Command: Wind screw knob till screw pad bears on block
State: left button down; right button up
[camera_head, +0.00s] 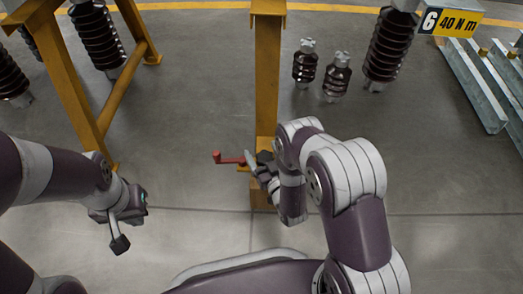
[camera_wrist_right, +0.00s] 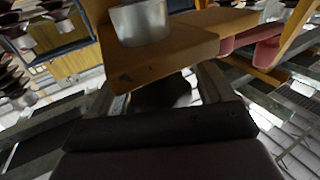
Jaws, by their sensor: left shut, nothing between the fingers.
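A yellow post (camera_head: 266,85) stands in the middle of the head view, with a red crank-shaped part (camera_head: 230,159) jutting left from it. My right gripper (camera_head: 258,165) is at the post beside the red part. In the right wrist view its fingers (camera_wrist_right: 165,92) stand apart below a yellow plate (camera_wrist_right: 170,55). A dark rounded shape lies between them, with a bright gap at its right; I cannot tell whether it is the screw knob. A grey cylinder (camera_wrist_right: 145,22) stands on the plate. The pad and block cannot be made out. My left gripper (camera_head: 120,243) is shut and empty, away from the post.
A yellow frame (camera_head: 85,90) stands at the left, with dark ribbed insulators (camera_head: 97,38) near it. More insulators (camera_head: 336,78) stand right of the post. Grey metal beams (camera_head: 475,85) lie at far right, near a "6 40 N m" sign (camera_head: 450,22). Floor between is clear.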

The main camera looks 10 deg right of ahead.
jog(key=c, duration=1)
jog(key=shift+o, duration=0.2)
jog(key=shift+r+m+h+p, duration=0.15)
jog(key=shift+m+h+p, duration=0.55)
jog(key=shift+h, duration=0.5)
jog(key=m+h, duration=0.2)
jog(key=h, duration=0.1)
jog(key=shift+d, duration=0.15)
jog(key=shift+d+m+h, duration=0.2)
jog(key=shift+m+h, duration=0.5)
jog(key=shift+h, duration=0.3)
jog(key=o, duration=1)
jog(key=shift+c, duration=0.2)
